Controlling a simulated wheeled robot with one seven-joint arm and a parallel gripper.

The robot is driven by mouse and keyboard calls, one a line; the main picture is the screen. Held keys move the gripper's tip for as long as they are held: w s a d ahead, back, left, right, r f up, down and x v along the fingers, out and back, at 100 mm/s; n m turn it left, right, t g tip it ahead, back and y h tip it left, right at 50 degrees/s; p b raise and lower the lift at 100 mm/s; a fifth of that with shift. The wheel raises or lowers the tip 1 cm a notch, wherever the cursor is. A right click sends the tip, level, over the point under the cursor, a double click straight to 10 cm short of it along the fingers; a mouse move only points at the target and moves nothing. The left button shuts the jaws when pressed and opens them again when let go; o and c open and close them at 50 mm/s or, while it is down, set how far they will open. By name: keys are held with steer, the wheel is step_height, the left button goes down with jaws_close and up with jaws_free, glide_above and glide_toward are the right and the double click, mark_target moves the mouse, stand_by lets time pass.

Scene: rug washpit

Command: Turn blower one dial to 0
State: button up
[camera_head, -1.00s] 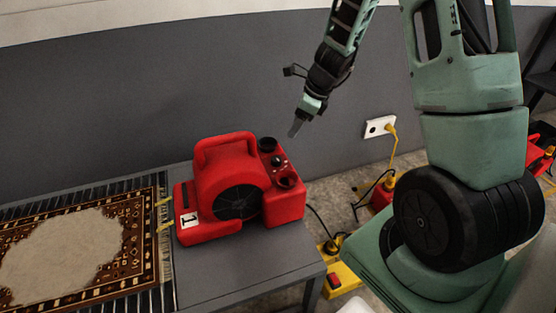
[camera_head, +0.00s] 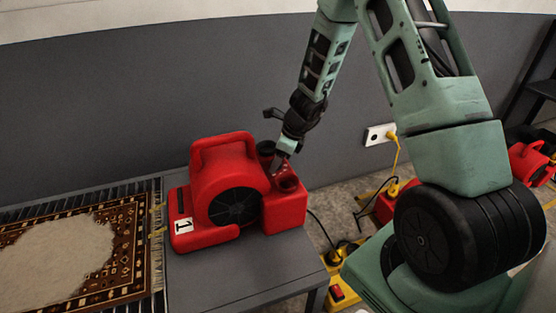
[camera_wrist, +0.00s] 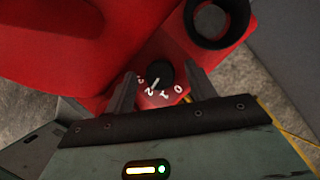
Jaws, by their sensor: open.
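Blower one (camera_head: 222,180), a red blower marked "1", sits on the grey table. Its black dial (camera_wrist: 160,74) shows in the wrist view, with the numbers 0, 1, 2 and another partly seen one around its lower side. The white pointer mark on the dial points down and slightly left, toward the 2. My gripper (camera_wrist: 161,80) is open, one finger on each side of the dial, with gaps on both sides. I cannot tell how far the fingertips are above the panel. In the head view my gripper (camera_head: 277,163) covers the dial.
A black round port (camera_wrist: 220,20) rises beside the dial on the blower's top. A patterned rug (camera_head: 75,250) lies to the left of the blower. A wall socket (camera_head: 380,134) with a yellow cord and another red blower (camera_head: 530,165) are to the right.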

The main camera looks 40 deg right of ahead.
steer(key=c, duration=1)
steer(key=shift+o, duration=0.2)
steer(key=shift+r+p, duration=0.1)
steer(key=shift+p, duration=0.3)
steer(key=n+y+p, duration=0.1)
steer(key=n+p, duration=0.2)
steer(key=shift+r+g, duration=0.15)
steer(key=shift+g, duration=0.25)
steer(key=n+p, duration=0.2)
steer(key=n+g+p, duration=0.1)
steer(key=n+p, duration=0.1)
steer(key=shift+w+d+n+g, duration=0.1)
steer(key=shift+w+n+g, duration=0.05)
steer(key=shift+n+g, duration=0.15)
steer(key=n+g+p, duration=0.1)
steer(key=n, duration=0.1)
steer(key=n+p, duration=0.1)
steer(key=n, duration=0.1)
steer(key=shift+w+g+y, duration=0.15)
steer(key=shift+g+y, duration=0.25)
steer(key=shift+f+n+g+h+p, duration=0.15)
steer(key=shift+n+g+p, duration=0.15)
steer(key=shift+n, duration=0.75)
steer(key=shift+f+n+g+h+p, duration=0.15)
steer(key=shift+n+g, duration=0.25)
steer(key=shift+n, duration=0.65)
steer(key=shift+w, duration=0.1)
